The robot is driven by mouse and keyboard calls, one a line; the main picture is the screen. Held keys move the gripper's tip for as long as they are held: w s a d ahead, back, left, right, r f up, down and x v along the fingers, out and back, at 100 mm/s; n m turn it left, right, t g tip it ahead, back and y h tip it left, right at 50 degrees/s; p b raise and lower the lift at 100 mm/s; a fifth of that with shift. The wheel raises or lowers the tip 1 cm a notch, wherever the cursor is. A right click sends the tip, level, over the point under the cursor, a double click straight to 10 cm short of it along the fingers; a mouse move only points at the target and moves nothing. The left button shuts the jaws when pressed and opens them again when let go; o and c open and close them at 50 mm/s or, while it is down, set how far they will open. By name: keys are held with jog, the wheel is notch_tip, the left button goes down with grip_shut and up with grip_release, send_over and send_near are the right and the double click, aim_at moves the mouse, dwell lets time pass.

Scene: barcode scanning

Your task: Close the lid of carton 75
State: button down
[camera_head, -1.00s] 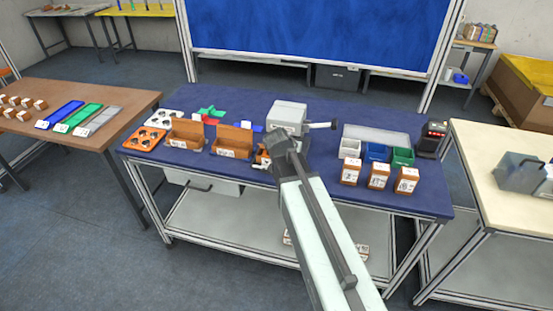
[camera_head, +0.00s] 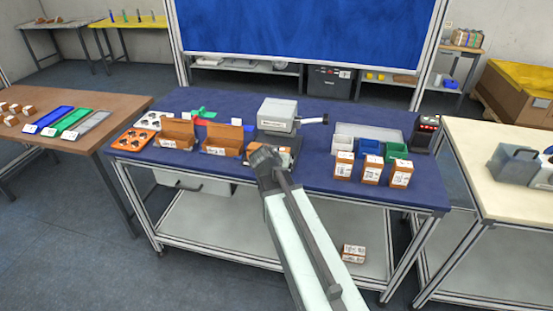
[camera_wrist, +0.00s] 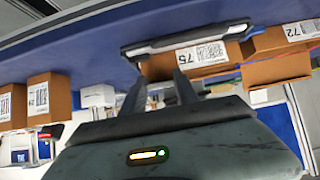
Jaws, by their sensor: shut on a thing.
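Carton 75 (camera_wrist: 205,58) is a brown box with a white label. It shows upside down near the top middle of the wrist view. In the head view its brown top (camera_head: 284,158) shows just right of my gripper, in front of the grey machine. My gripper (camera_wrist: 159,77) has its two dark fingers at the carton's edge and is shut on it. Which part lies between the fingertips is unclear. My gripper (camera_head: 263,155) hides part of the carton in the head view, and the lid cannot be made out clearly.
The grey machine (camera_head: 278,115) with a side handle stands behind. Two open brown cartons (camera_head: 178,132) (camera_head: 221,140) stand to the left, lids raised. Closed cartons (camera_head: 371,171) stand in a row at right, before white, blue and green bins (camera_head: 397,151). Blue table top (camera_head: 320,180) is clear between.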

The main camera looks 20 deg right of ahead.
jog(key=shift+s+f+b, duration=0.1)
jog(key=shift+f+b, duration=0.2)
jog(key=shift+f, duration=0.25)
jog(key=c, duration=0.9)
grip_release()
jog(key=shift+f, duration=0.1)
